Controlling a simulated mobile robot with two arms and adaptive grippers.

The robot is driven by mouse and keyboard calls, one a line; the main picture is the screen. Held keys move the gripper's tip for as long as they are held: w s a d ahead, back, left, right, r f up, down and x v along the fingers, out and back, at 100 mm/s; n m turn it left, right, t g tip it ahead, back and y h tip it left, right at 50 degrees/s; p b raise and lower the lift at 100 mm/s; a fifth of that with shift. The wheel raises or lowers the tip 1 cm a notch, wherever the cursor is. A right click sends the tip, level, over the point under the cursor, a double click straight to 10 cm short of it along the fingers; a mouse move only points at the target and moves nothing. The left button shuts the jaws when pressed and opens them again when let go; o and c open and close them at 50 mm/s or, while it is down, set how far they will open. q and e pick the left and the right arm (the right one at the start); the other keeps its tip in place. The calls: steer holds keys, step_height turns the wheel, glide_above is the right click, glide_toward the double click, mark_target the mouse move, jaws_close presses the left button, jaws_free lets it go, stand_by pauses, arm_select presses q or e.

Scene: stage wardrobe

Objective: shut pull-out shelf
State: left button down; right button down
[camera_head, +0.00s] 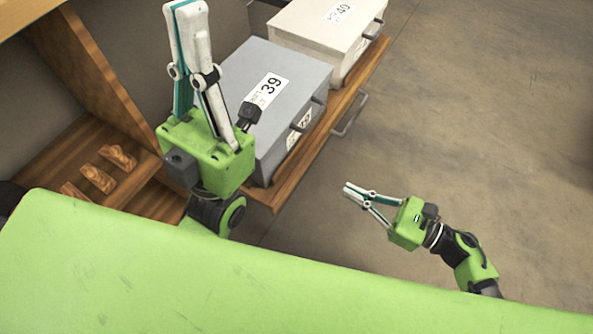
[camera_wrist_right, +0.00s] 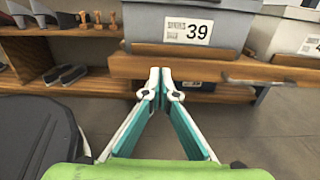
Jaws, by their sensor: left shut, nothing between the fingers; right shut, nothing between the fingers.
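The pull-out shelf (camera_head: 299,162) is a wooden board standing out from the wardrobe, with a metal bar handle (camera_head: 350,115) on its front edge. It carries a grey box labelled 39 (camera_head: 290,72) and a pale box (camera_head: 315,30) behind it. My right gripper (camera_head: 347,190) is shut and empty, in front of the shelf and apart from it in the head view. My left gripper (camera_head: 187,6) is shut, pointing up, left of the grey box.
A wooden upright panel (camera_head: 95,75) and a lower shelf with wooden pieces (camera_head: 98,178) are at the left. Shoes (camera_wrist_right: 66,74) stand on shelving in the right wrist view. The floor (camera_head: 480,130) right of the shelf is clear.

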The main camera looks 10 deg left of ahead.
mark_target(289, 160)
steer(key=b+x, duration=0.1)
steer(key=x, duration=1.3)
steer(key=shift+b, duration=0.4)
